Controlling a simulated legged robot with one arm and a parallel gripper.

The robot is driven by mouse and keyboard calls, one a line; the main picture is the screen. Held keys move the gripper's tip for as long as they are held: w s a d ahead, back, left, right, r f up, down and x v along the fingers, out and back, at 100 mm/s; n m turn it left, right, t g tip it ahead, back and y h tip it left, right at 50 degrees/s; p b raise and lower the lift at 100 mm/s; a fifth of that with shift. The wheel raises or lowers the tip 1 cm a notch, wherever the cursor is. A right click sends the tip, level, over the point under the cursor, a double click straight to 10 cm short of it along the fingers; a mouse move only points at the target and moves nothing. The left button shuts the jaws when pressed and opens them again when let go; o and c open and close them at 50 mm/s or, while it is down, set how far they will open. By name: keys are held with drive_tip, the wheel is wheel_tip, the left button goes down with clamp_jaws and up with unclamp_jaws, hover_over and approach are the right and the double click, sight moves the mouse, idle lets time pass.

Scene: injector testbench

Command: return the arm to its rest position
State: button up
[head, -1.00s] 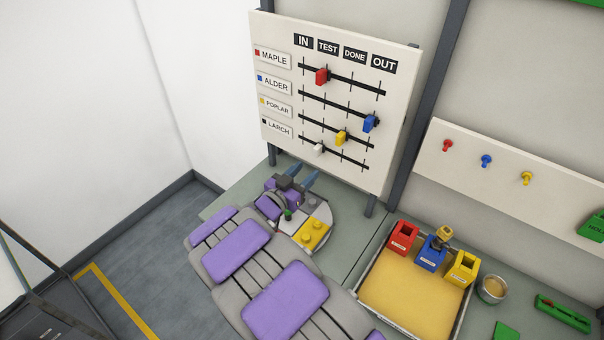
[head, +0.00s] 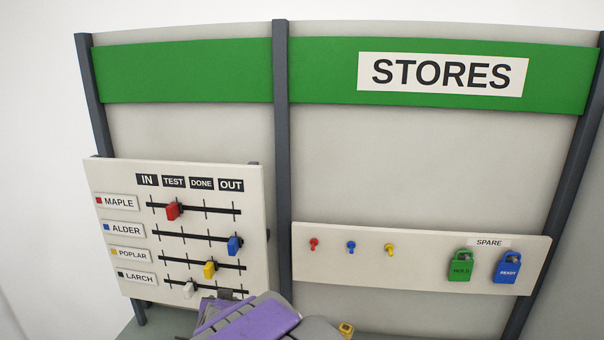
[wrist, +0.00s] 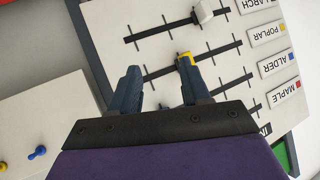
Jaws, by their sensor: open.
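My arm, with purple and grey covers, shows at the bottom of the head view; the fingertips are hidden there. In the wrist view my gripper (wrist: 160,90) is open, its two dark blue fingers apart with nothing between them. Beyond it is the status board (head: 118,275) with sliders. The yellow slider (wrist: 186,60) appears close to one fingertip in the wrist view; I cannot tell whether they touch. In the head view the red slider (head: 172,211) is at TEST, the blue slider (head: 234,246) at OUT, the yellow slider at DONE, and the white slider (head: 189,290) near TEST.
Right of the board, a peg panel (head: 400,275) carries red, blue and yellow pegs, with a green padlock (head: 461,267) and a blue padlock (head: 508,267) under SPARE. A dark post (head: 281,150) stands between board and panel. The STORES sign (head: 443,74) is above.

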drive_tip(key=s+d+f+g+h+b, duration=0.1)
drive_tip(key=s+d+g, duration=0.3)
drive_tip(key=s+d, duration=0.7)
drive_tip(key=s+d+f+g+h+b, duration=0.1)
drive_tip(key=s+d+f+g+b, duration=0.3)
drive_tip(key=s+d, duration=0.7)
drive_tip(key=s+d+f+g+h+b, duration=0.1)
drive_tip(key=s+d+f+g+b, duration=0.1)
drive_tip(key=s+d, duration=0.9)
drive_tip(key=s+f+g, duration=0.1)
drive_tip(key=s+g, duration=0.1)
drive_tip(key=s, duration=0.5)
drive_tip(key=shift+s+f+m+g+h+b, duration=0.15)
drive_tip(key=shift+m+g+h+b, duration=0.15)
drive_tip(key=shift+g+b, duration=0.1)
drive_tip(key=shift+a, duration=0.1)
